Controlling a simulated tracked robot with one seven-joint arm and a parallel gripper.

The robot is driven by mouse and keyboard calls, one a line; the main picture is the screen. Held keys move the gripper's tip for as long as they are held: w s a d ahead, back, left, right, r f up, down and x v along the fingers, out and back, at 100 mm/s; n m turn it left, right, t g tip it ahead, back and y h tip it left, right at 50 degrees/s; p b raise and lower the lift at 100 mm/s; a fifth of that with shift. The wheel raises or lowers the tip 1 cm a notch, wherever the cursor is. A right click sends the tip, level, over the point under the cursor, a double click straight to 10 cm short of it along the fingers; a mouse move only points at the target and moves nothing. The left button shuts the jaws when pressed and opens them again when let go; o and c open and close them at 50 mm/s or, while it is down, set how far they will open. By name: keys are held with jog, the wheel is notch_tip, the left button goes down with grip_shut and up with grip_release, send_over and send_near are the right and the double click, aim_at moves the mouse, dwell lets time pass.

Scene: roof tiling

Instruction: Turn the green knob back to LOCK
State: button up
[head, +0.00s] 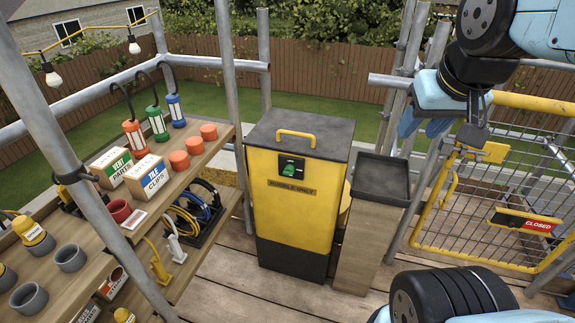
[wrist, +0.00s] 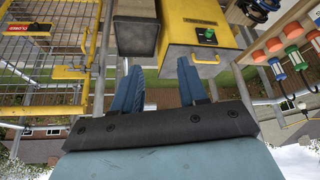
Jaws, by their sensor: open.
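The green knob (head: 289,170) sits on a dark plate on the upper front of a yellow bin (head: 285,205). The bin has a grey lid and a "RUBBLE ONLY" label. The knob's markings are too small to read. The knob also shows in the wrist view (wrist: 207,36), where the scene appears upside down. My gripper (head: 425,126) is raised to the right of the bin, apart from the knob. Its two blue fingers show spread and empty in the wrist view (wrist: 160,66).
A wooden stand with a dark tray top (head: 381,176) stands right of the bin. A yellow mesh gate with a red CLOSED sign (head: 525,222) is at the right. Shelves with boxes, lamps and cups (head: 145,175) fill the left. Scaffold poles (head: 228,60) rise behind.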

jog(key=o, duration=0.3)
jog(key=shift+w+a, duration=0.3)
jog(key=shift+o, duration=0.4)
jog(key=w+a+f+t+y, duration=0.1)
jog(key=w+a+f, duration=0.1)
jog(key=w+a, duration=0.3)
jog(key=w+a+f+t+y, duration=0.1)
jog(key=w+a, duration=0.4)
jog(key=w, duration=0.6)
jog(key=shift+a+f+m+y, duration=0.3)
jog(key=shift+f+m+y, duration=0.1)
jog(key=shift+f+y, duration=0.15)
jog(key=w+a+f+m+t+h, duration=0.2)
jog(key=w+a+f+m+t, duration=0.15)
jog(key=w+a+f, duration=1.05)
jog(key=t+h, duration=0.6)
jog(key=h, duration=0.1)
send_near(287, 174)
jog(key=x, duration=1)
jog(key=shift+s+d, duration=0.1)
